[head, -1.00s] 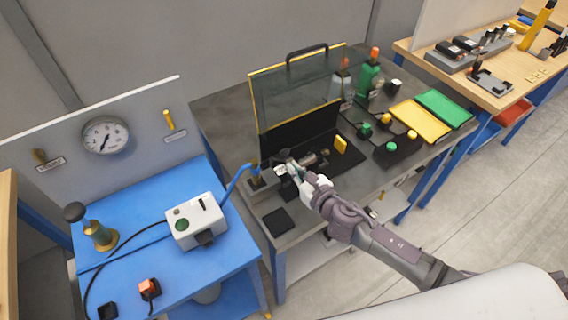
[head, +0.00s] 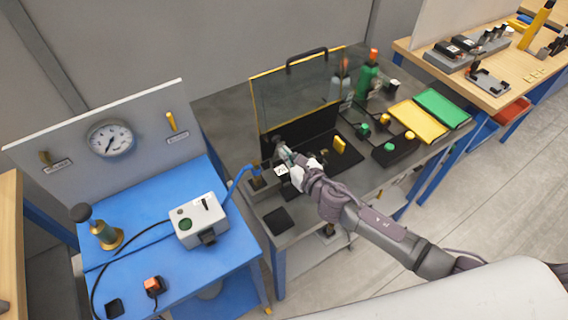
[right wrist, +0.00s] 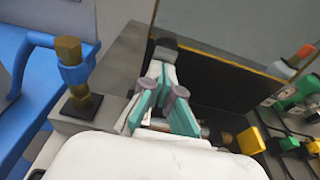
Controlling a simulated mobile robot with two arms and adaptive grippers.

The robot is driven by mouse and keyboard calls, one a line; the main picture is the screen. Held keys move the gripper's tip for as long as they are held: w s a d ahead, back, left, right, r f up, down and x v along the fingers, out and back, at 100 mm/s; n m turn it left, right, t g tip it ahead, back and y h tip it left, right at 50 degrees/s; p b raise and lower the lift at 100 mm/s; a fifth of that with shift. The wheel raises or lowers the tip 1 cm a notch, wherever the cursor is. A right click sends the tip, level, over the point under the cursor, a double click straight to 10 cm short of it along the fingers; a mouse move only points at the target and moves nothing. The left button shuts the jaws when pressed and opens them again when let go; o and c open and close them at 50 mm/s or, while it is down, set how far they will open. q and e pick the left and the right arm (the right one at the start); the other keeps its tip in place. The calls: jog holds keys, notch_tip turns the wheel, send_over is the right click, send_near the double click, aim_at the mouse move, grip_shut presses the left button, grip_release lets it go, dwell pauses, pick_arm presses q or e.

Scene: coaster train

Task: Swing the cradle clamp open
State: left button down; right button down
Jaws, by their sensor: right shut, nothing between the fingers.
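My right gripper (head: 281,149) is over the left part of the grey bench, in front of the framed clear panel. In the right wrist view its fingers (right wrist: 164,52) are together with nothing between them, and their dark tips point toward the panel. The cradle clamp is hard to make out. A small dark and brass assembly (head: 323,155) sits beside the gripper on the black mat, and part of it (right wrist: 226,138) shows right of the fingers in the wrist view. The gripper hides the rest. I cannot tell whether the clamp is open. My left gripper is not in view.
A brass post with a blue collar (right wrist: 75,68) stands left of my gripper. The yellow-edged clear panel (head: 300,90) rises behind. A white box (head: 201,220) sits on the blue table.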

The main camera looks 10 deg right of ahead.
aim_at(280, 146)
jog(key=shift+w, duration=0.1)
dwell(0.3)
jog(key=shift+r+x, duration=0.15)
jog(key=shift+x, duration=0.65)
jog(key=shift+r+x, duration=0.15)
jog(key=shift+x, duration=0.7)
jog(key=p+v, duration=0.2)
jog(key=v, duration=0.8)
dwell(0.6)
dwell(0.5)
